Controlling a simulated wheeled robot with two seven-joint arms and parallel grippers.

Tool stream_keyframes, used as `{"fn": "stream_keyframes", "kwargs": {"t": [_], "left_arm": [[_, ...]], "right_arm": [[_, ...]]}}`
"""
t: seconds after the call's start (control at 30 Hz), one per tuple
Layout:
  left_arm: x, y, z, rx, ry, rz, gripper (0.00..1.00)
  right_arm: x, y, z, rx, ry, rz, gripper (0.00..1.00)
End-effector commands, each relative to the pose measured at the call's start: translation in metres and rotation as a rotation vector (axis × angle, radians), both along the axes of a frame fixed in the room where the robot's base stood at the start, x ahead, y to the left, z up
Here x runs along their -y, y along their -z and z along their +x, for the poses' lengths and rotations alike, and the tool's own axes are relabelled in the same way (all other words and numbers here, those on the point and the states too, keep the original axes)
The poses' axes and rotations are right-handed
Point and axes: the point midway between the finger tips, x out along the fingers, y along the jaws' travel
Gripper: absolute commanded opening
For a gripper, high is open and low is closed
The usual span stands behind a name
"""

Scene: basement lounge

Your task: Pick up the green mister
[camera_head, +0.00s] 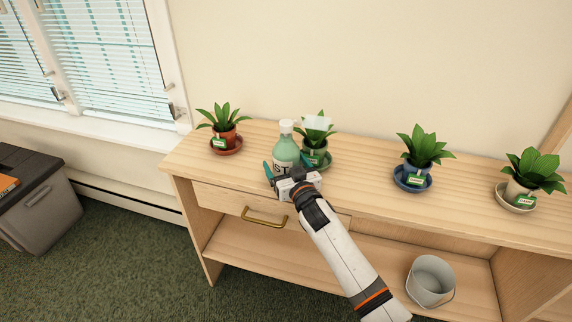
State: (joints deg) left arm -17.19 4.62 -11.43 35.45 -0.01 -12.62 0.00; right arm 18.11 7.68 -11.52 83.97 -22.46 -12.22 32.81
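The green mister (285,150) is a pale green bottle with a white top and partly visible dark lettering. It stands upright on the wooden shelf unit's top, left of centre. My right gripper (287,169) reaches it from the front. Its teal fingers are spread, one on each side of the bottle's lower body. A small gap seems to show on the left; contact on the right is hard to tell. The gripper hides the bottle's base. My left gripper is not in view.
Potted plants stand on saucers: terracotta (224,129), green (316,157) close behind the mister, blue (420,162) and beige (522,187). A drawer with a brass handle (265,218) is below. A grey bucket (430,279) sits on the lower shelf. A grey bin (42,205) stands left.

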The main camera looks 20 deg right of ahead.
Motion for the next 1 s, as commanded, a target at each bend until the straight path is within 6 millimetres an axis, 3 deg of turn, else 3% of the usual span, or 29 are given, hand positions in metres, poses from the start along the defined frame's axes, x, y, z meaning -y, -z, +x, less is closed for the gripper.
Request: {"fn": "stream_keyframes", "kwargs": {"t": [0.17, 0.6, 0.87, 1.0], "left_arm": [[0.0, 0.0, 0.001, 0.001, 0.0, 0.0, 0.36], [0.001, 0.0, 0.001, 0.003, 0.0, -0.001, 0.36], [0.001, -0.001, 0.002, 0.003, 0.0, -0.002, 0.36], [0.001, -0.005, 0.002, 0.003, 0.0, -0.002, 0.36]], "right_arm": [[0.0, 0.0, 0.0, 0.0, 0.0, 0.0, 0.89], [0.0, 0.0, 0.0, -0.001, 0.0, 0.0, 0.19], [0.0, -0.006, 0.0, 0.006, -0.001, -0.001, 0.19], [0.0, -0.023, 0.001, 0.009, -0.001, -0.002, 0.19]]}}
